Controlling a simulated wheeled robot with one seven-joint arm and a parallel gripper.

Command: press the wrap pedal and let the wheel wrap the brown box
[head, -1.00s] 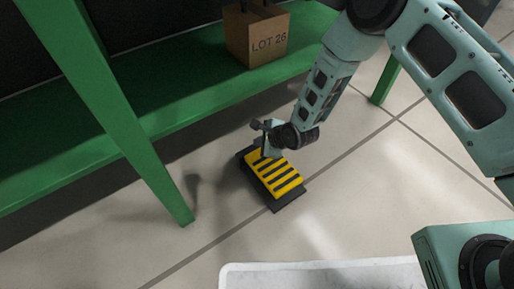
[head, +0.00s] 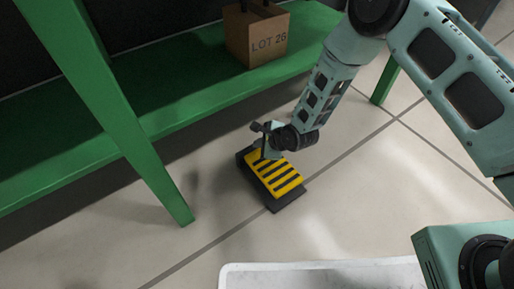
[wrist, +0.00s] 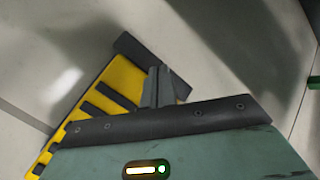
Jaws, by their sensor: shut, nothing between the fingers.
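The wrap pedal (head: 280,181) is a yellow plate with black stripes on a dark base, on the tiled floor. It also shows in the wrist view (wrist: 112,90). My gripper (head: 264,152) is shut and empty, pointing down at the pedal's far end. In the wrist view my shut fingers (wrist: 158,80) lie over the pedal's end; they look to be touching it, but I cannot tell how hard they press. A brown box (head: 264,36) marked "LOT 26" stands on the green shelf. The wheel is not in view.
The green shelf (head: 195,95) and its leg (head: 160,180) stand left of and behind the pedal. A second green leg (head: 385,84) is at the right. A whitish panel edge (head: 320,273) is at the bottom. The floor right of the pedal is clear.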

